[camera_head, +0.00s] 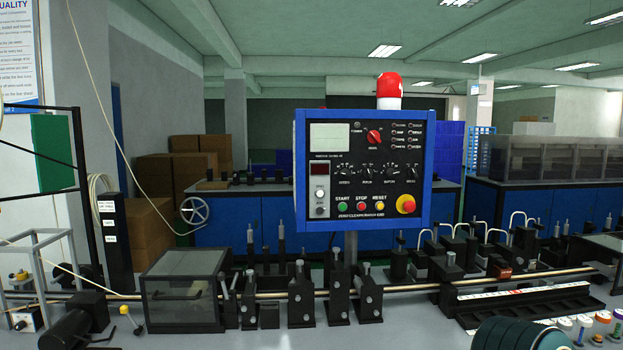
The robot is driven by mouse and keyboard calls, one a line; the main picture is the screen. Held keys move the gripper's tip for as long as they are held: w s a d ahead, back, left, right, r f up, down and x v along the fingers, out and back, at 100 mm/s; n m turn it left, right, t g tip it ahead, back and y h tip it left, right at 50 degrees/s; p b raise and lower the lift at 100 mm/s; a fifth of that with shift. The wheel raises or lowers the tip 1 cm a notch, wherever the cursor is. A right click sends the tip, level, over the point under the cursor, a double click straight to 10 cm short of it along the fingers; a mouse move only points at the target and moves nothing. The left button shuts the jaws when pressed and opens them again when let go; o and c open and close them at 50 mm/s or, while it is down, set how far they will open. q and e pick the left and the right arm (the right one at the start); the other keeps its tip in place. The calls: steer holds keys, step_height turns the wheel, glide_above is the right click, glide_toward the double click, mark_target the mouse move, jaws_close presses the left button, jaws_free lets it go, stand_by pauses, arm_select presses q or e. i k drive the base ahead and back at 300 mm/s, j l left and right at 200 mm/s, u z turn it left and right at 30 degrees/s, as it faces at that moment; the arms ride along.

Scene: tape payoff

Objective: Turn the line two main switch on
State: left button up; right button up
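A control panel (327,222) with a blue frame and dark face stands upright on a post in the middle of the head view. A red rotary switch (374,136) sits in its upper middle; its label is too small to read, so I cannot tell whether it is the line two main switch. Below are several black knobs (390,170), a green start button (342,207), a red stop button (362,206), a yellow reset button (380,206) and a red mushroom button on yellow (405,205). Neither of my grippers is in view.
A red beacon (389,84) tops the panel. A long metal rod (420,288) with black blocks runs across the bench before it. A dark clear-lidded box (183,290) stands at left. Air before the panel looks clear.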

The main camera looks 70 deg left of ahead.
mark_target(373, 138)
steer(key=u, duration=2.2)
steer(key=i+l+z, duration=0.2)
steer(key=l, duration=0.25)
steer(key=l+z, duration=0.25)
steer(key=l, duration=0.2)
